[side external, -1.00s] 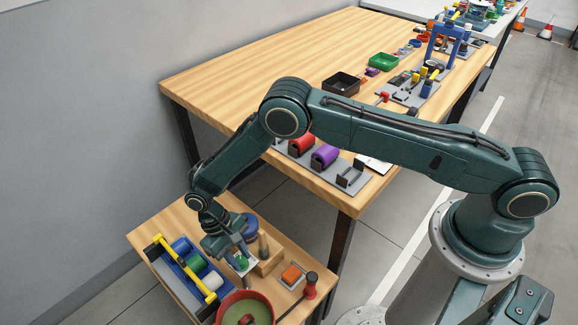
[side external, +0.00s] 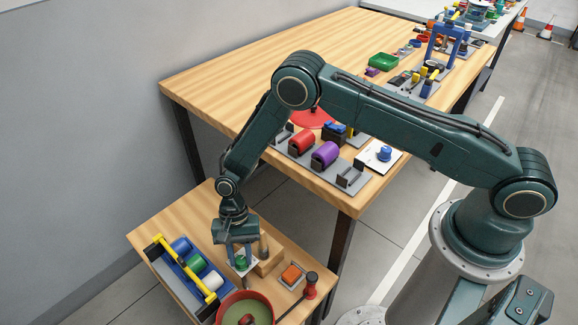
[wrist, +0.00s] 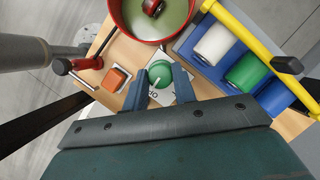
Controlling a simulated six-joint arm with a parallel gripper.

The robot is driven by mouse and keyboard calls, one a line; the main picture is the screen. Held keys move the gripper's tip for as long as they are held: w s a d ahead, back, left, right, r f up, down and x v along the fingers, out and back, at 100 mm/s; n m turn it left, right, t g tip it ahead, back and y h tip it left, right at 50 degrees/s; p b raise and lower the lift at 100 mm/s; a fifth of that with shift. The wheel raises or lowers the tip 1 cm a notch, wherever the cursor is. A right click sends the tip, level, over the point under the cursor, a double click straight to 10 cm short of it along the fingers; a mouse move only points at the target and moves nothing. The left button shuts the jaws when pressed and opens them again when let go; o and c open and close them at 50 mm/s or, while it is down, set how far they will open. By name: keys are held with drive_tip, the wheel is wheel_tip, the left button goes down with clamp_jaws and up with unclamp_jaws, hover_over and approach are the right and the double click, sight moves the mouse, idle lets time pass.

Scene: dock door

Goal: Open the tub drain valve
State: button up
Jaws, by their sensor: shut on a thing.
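A round green knob (wrist: 160,74) with a pale pointer line sits on a small white plate (wrist: 184,91) with dark markings, partly hidden by my fingers. My gripper (wrist: 161,82) is shut on the knob, one finger on each side. In the side view my gripper (side external: 243,266) points down at the green knob (side external: 241,261). The red tub (wrist: 117,18) stands just beyond the plate, holding greenish liquid and a small red and dark thing (wrist: 153,8). It also shows in the side view (side external: 270,303). Any drain opening cannot be seen.
A blue rack (wrist: 189,49) with white, green and blue rolls and a yellow bar (wrist: 247,33) stands close by the plate. An orange block (wrist: 115,78) and a red-knobbed black lever (wrist: 62,67) are on the other side. A wooden post (side external: 263,247) stands close behind my gripper.

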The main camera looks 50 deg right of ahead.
drive_tip(key=shift+w+m, duration=0.15)
drive_tip(key=shift+m, duration=0.35)
drive_tip(key=o, duration=1)
drive_tip(key=v, duration=1.3)
drive_tip(key=shift+d+r, duration=0.3)
drive_tip(key=shift+r, duration=0.1)
